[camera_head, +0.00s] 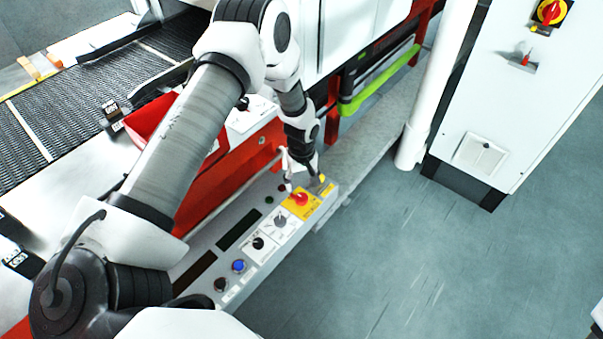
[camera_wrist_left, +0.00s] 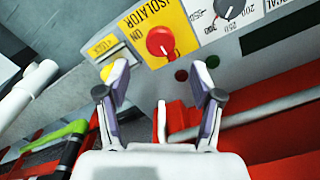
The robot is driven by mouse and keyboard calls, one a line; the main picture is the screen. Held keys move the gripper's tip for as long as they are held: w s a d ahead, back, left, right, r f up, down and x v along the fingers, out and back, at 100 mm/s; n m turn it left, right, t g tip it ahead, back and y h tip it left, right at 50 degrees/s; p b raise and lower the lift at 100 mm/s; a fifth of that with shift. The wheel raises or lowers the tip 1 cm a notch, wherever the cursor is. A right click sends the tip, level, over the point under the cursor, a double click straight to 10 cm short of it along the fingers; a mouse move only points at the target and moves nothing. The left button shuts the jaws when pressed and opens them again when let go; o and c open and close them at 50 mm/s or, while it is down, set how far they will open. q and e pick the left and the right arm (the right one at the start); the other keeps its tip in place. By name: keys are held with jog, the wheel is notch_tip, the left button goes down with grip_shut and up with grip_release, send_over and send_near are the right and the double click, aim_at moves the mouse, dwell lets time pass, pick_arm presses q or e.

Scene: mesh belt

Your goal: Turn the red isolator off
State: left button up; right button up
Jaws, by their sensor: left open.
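The red isolator knob (camera_head: 299,198) sits on a yellow plate at the far end of the grey control panel. In the left wrist view the red knob (camera_wrist_left: 160,41) is just beyond the fingertips, beside the printed words "ISOLATOR" and "ON". Its exact setting is hard to tell. My left gripper (camera_head: 310,172) is above that end of the panel, close to the knob. In the left wrist view my left gripper (camera_wrist_left: 158,76) is open and empty, the knob lying ahead of the gap between its fingers. My right gripper is not in view.
Black and white dials (camera_head: 280,221) and a blue button (camera_head: 239,266) line the panel. A white cabinet (camera_head: 510,100) at right carries another red-and-yellow switch (camera_head: 550,11). A white post (camera_head: 435,90) stands beyond the panel. The floor (camera_head: 400,260) at right is clear.

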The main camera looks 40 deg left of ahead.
aim_at(301, 196)
pick_arm(q)
notch_tip(301, 196, up, 6)
jog(key=shift+f, duration=0.25)
jog(key=s+d+f+m, duration=0.3)
jog(key=s, duration=0.6)
jog(key=s+d+f+m, duration=0.3)
jog(key=s, duration=0.7)
jog(key=s+d+f+m, duration=0.3)
jog(key=s+m, duration=0.1)
jog(key=s, duration=0.5)
jog(key=shift+s+d+f, duration=0.15)
jog(key=shift+s, duration=0.05)
